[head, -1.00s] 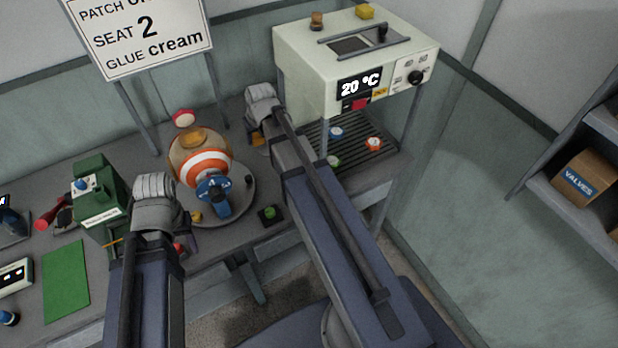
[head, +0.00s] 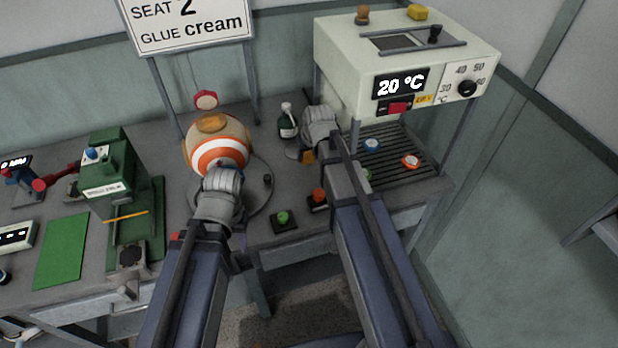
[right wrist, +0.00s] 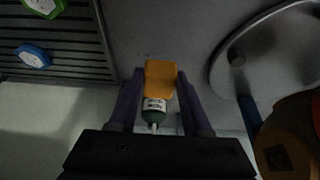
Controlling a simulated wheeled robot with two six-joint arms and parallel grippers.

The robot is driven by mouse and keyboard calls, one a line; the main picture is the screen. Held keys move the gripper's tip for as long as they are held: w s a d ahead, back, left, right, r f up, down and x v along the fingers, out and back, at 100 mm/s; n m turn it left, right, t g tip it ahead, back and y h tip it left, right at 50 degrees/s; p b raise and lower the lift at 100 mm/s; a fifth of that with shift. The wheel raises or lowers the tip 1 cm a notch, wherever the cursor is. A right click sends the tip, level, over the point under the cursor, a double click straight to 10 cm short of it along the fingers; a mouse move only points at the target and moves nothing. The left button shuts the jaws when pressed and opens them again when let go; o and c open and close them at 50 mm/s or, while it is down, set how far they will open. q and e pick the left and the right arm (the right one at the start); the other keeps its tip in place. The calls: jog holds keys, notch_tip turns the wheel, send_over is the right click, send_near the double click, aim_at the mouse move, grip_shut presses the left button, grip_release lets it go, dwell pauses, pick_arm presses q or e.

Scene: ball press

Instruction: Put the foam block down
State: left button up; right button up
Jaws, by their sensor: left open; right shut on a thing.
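The foam block is a small orange-yellow block. In the right wrist view the foam block (right wrist: 160,78) sits between the two fingers of my right gripper (right wrist: 160,88), which is shut on it.
A green bottle (head: 287,121) stands left of the right gripper and shows just beyond the block in the wrist view. The ball rests on a round plate (head: 262,200). The 20 °C machine (head: 345,70) stands to the right. Green and red buttons (head: 283,217) sit at the front edge.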

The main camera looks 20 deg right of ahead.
aim_at(307, 178)
jog(key=shift+f+b, duration=4)
jog(key=shift+f, duration=0.45)
jog(key=shift+f, duration=0.25)
jog(key=o, duration=1.2)
jog(key=shift+r, duration=0.1)
jog(key=shift+r, duration=0.15)
jog(key=p+v, duration=1.1)
jog(key=v, duration=0.1)
jog(key=s+a+n+g, duration=0.1)
jog(key=s+a, duration=0.3)
jog(key=s, duration=0.2)
jog(key=s+a+f+n+g+h, duration=0.1)
jog(key=s+a+g, duration=0.1)
jog(key=s+a, duration=0.3)
jog(key=s+a+n+g, duration=0.1)
jog(key=s+a, duration=0.4)
jog(key=s, duration=0.2)
jog(key=shift+s+f+g+h, duration=0.2)
jog(key=shift+f+g+h, duration=0.1)
jog(key=shift+g, duration=0.1)
